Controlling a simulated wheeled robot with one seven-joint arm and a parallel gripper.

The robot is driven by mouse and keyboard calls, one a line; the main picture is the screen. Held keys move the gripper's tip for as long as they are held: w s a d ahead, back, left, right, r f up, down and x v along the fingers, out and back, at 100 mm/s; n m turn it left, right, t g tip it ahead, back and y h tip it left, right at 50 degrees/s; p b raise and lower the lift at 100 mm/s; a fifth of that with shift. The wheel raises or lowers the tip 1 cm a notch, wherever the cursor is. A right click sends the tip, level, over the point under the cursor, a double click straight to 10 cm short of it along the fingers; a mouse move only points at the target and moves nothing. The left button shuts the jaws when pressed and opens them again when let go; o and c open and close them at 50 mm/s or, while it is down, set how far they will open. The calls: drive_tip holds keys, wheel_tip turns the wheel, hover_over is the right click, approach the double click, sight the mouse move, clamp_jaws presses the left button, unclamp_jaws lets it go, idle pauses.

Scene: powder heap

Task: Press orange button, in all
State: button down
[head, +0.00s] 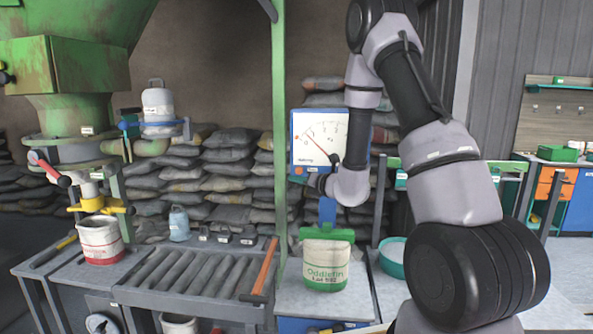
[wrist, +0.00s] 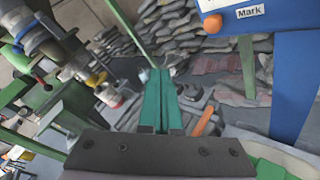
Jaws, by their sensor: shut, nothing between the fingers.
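The orange button (head: 298,171) is on the lower left of a blue gauge box (head: 295,127) with a white dial, beside a small label. In the wrist view the orange button (wrist: 213,24) is at the upper right, next to a label reading "Mark". My gripper (wrist: 160,75) shows in the wrist view as two green fingers shut together and empty. They are left of and below the button in that picture, apart from it. In the head view my wrist is close in front of the box's lower right, and the fingertips are hard to make out.
A white tub (head: 325,272) with green lettering stands below the gauge box. A green post (head: 279,130) rises left of the box. A roller table (head: 195,275) with an orange-handled tool (head: 264,268) is at the left. A teal bowl (head: 392,256) sits right of the tub.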

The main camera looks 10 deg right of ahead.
sight(298, 170)
drive_tip(key=shift+w+d+f+m+h, duration=0.3)
drive_tip(key=shift+w+d+f, duration=0.05)
drive_tip(key=shift+w+f, duration=0.1)
drive_tip(key=w+d, duration=0.2)
drive_tip(key=w, duration=0.6)
drive_tip(key=shift+w+d, duration=0.2)
drive_tip(key=shift+d, duration=0.15)
idle(1.8)
drive_tip(key=shift+w+d, duration=0.1)
drive_tip(key=shift+w, duration=0.3)
drive_tip(key=shift+w+d+r, duration=0.1)
drive_tip(key=shift+w+d, duration=0.2)
drive_tip(key=shift+w, duration=0.6)
idle(0.9)
idle(0.3)
drive_tip(key=shift+s+a, duration=0.2)
drive_tip(key=shift+s, duration=0.45)
drive_tip(key=shift+s+a, duration=0.2)
drive_tip(key=shift+s, duration=0.45)
